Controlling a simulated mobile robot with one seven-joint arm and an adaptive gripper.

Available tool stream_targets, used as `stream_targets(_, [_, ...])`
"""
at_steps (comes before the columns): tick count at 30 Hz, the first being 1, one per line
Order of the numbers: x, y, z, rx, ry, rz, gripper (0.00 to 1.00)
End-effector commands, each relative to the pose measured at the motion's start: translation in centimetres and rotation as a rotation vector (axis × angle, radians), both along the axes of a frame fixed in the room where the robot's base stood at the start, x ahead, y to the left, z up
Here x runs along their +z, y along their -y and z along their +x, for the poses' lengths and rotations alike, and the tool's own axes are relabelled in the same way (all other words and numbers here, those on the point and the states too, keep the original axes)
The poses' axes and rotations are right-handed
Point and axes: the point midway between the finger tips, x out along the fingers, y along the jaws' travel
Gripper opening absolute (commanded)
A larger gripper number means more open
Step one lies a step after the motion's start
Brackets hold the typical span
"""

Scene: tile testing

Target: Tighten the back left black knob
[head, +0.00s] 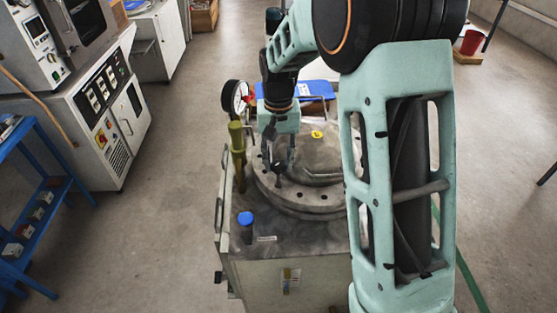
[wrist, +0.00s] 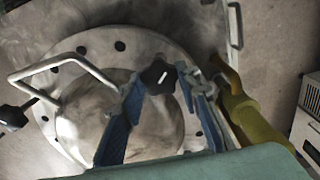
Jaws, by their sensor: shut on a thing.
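A black star-shaped knob (wrist: 158,77) stands on the round metal flange (wrist: 85,45) in the wrist view, between my two blue finger pads. In the head view the same knob (head: 278,170) is at the left side of the lid, partly hidden by the fingers. My gripper (head: 279,163) points down over the flange and is shut on this knob, a finger on either side; the fingertips also show in the wrist view (wrist: 162,83). A second black knob (wrist: 14,116) is at the left edge of the wrist view. My arm hides the right part of the lid in the head view.
An olive-green valve (head: 237,142) stands close left of my gripper, with a pressure gauge (head: 235,97) behind it. A bent metal handle (wrist: 62,66) rises from the lid. A blue-capped fitting (head: 246,220) is at the front left. Open floor lies left of the machine.

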Motion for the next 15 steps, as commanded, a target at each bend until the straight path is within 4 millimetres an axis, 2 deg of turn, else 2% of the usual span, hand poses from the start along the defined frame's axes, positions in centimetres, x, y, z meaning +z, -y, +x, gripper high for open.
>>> stream_targets(8, [0.05,-0.01,0.04,-0.003,0.001,0.001,0.06])
stream_targets(9, [0.05,-0.01,0.04,-0.003,0.001,0.001,0.32])
stream_targets(13, [0.04,-0.01,0.03,-0.002,0.001,0.001,0.46])
stream_targets(15, [0.04,-0.01,0.03,-0.002,0.001,0.001,0.48])
